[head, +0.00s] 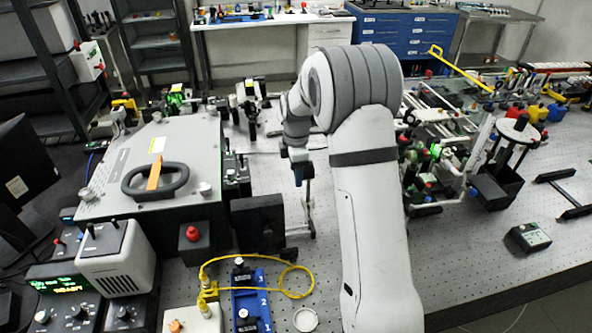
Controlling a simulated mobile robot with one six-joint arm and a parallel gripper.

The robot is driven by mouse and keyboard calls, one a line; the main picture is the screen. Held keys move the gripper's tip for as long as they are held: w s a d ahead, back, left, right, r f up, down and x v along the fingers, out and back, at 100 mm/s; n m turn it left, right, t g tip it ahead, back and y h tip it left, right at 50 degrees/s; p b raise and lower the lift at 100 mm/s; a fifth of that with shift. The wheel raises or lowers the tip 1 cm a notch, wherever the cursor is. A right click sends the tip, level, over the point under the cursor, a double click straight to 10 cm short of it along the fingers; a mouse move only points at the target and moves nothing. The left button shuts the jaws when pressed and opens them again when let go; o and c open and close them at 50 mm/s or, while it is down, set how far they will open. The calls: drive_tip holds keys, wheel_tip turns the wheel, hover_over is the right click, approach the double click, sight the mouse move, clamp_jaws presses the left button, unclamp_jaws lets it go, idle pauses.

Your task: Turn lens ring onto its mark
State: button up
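My white arm reaches away over the perforated bench in the head view. My gripper (299,172) is at its far end, small and dark, pointing down near the middle of the bench. The picture is too small to tell whether its fingers are apart or closed, or whether they touch anything. I cannot make out for certain which part is the lens ring or its mark. Round black optic mounts (250,105) stand on posts behind and left of the gripper. A slim post (308,195) stands right beside the gripper. My arm hides part of the bench behind it.
A large grey box with a black handle (155,180) fills the left side. A black square block (258,222) stands before the gripper. A blue rack (250,303) and yellow cable (288,266) lie in front. Crowded optics (430,160) stand right. Bare bench (470,245) shows front right.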

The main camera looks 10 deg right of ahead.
drive_tip(key=c, duration=0.5)
drive_tip(key=shift+f+b, duration=0.15)
drive_tip(key=shift+b, duration=0.55)
drive_tip(key=t+b, duration=0.1)
drive_tip(key=b, duration=0.2)
drive_tip(key=t+b, duration=0.1)
drive_tip(key=b, duration=0.1)
drive_tip(key=shift+s+f+t+b, duration=0.1)
drive_tip(key=shift+f+t+b, duration=0.2)
drive_tip(key=shift+b, duration=0.1)
drive_tip(key=t+b, duration=0.4)
drive_tip(key=b, duration=0.6)
drive_tip(key=shift+s+b, duration=0.1)
drive_tip(key=shift+b, duration=0.25)
drive_tip(key=t+b, duration=0.1)
drive_tip(key=b, duration=0.1)
drive_tip(key=t+b, duration=0.1)
drive_tip(key=b, duration=0.2)
drive_tip(key=shift+r, duration=0.35)
drive_tip(key=o, duration=1)
